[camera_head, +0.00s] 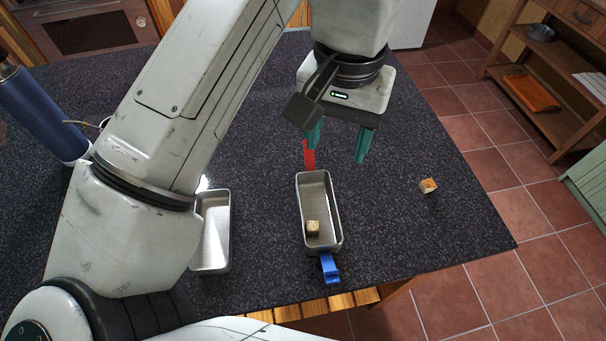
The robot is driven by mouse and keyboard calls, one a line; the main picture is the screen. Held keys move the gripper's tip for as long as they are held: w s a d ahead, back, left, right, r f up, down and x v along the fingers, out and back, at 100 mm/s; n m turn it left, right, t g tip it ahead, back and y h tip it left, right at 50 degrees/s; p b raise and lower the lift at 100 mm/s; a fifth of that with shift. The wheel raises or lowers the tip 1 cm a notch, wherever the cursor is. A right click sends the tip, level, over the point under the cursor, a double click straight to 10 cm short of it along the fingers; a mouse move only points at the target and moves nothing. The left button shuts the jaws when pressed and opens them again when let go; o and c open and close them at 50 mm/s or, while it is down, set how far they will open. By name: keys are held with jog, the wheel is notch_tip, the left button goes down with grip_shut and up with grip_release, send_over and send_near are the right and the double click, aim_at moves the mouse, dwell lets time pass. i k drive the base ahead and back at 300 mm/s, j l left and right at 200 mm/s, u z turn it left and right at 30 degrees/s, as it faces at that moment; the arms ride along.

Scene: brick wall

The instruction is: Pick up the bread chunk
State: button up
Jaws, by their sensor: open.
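A small bread chunk (429,186) with an orange-brown top lies on the dark speckled counter at the right. A second small, yellowish bread-like chunk (313,228) lies inside a metal tray (326,181), towards its near end. My gripper (338,149), with two teal fingers, is above the counter and appears just beyond the tray's far end. Its fingers are apart with nothing between them. It is to the left of the chunk on the counter and touches neither chunk.
A red piece (309,155) shows at the tray's far end and a blue piece (329,268) at its near end. Another metal tray (216,235) is at left, partly behind my arm. A blue cylinder (42,112) stands far left. The counter (400,230) is clear around the right chunk.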

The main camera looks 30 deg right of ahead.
aim_at(427, 186)
jog(key=k, duration=1)
